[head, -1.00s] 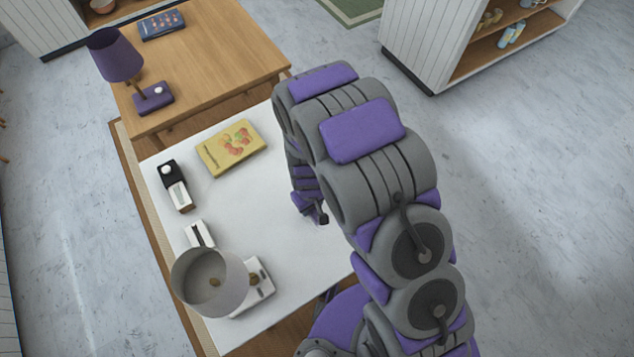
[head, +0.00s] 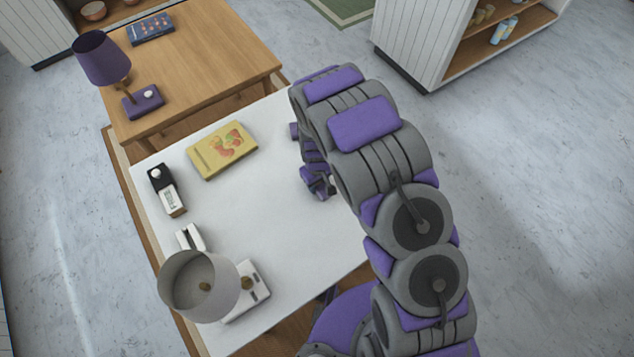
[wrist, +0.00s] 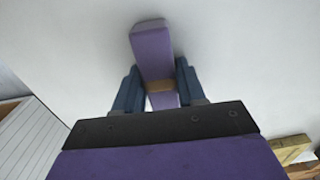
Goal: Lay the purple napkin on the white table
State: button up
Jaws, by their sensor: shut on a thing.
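The purple napkin (wrist: 152,48), rolled with a tan band around it, is between the two blue fingers of my gripper (wrist: 158,78) in the wrist view. My gripper is shut on it. In the head view my gripper (head: 320,184) hangs near the right edge of the white table (head: 265,205); the arm hides part of it, and I cannot make out the napkin there. A plain white surface lies beyond the napkin in the wrist view; I cannot tell how close it is.
On the white table are a yellow book (head: 222,151), a black-and-white device (head: 167,190), a small white item (head: 189,238) and a lamp with a grey shade (head: 198,287). A wooden table (head: 205,75) with a purple lamp (head: 102,60) stands behind. The white table's middle is clear.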

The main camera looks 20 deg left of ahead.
jog(key=shift+a+r, duration=0.1)
jog(key=o, duration=1.1)
jog(key=shift+a, duration=0.15)
notch_tip(320, 180, up, 12)
jog(key=p, duration=0.2)
